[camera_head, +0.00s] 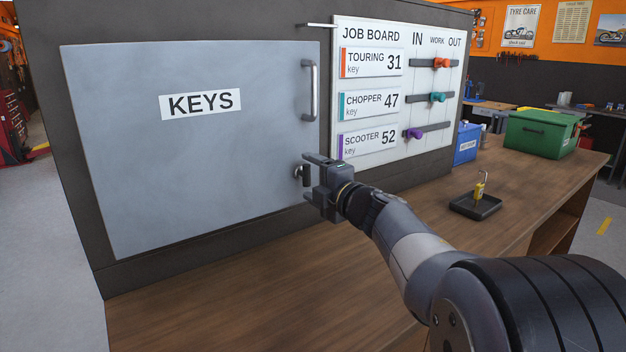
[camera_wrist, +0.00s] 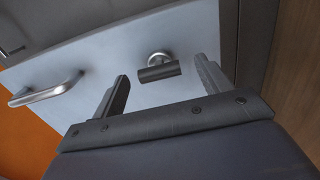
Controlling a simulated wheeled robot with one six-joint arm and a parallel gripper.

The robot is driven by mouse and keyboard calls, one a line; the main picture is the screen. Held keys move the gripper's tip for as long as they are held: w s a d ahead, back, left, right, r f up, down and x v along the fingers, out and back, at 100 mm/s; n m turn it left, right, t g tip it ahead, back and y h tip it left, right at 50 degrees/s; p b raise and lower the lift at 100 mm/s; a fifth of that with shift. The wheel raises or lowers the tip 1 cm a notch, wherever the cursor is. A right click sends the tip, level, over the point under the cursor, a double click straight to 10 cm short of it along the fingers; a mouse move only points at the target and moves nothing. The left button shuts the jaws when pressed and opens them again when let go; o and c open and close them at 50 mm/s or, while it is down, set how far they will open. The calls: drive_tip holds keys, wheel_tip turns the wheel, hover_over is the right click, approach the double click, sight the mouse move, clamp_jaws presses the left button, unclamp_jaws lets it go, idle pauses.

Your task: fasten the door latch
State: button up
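The grey key cabinet door (camera_head: 190,150), labelled KEYS, looks closed against its dark frame. The door latch (camera_head: 298,173) is a small turning knob near the door's right edge, below the bar handle (camera_head: 311,90). In the wrist view the latch (camera_wrist: 158,70) shows a round metal base and a dark crossbar, lying roughly along the line of the handle (camera_wrist: 46,90). My gripper (camera_head: 308,177) is at the latch and partly hides it in the head view. In the wrist view my gripper (camera_wrist: 162,76) is open, with the latch between its fingers and gaps on both sides.
A job board (camera_head: 400,90) with coloured sliders is right of the door. A thin rod (camera_head: 318,25) sticks out above the door's right edge.

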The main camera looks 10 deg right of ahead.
drive_tip(key=shift+o, duration=0.7)
drive_tip(key=v, duration=1)
drive_tip(key=shift+s+d, duration=0.15)
drive_tip(key=shift+s, duration=0.25)
drive_tip(key=shift+w, duration=0.1)
drive_tip(key=x, duration=1)
drive_tip(key=shift+w, duration=0.35)
drive_tip(key=shift+s, duration=0.15)
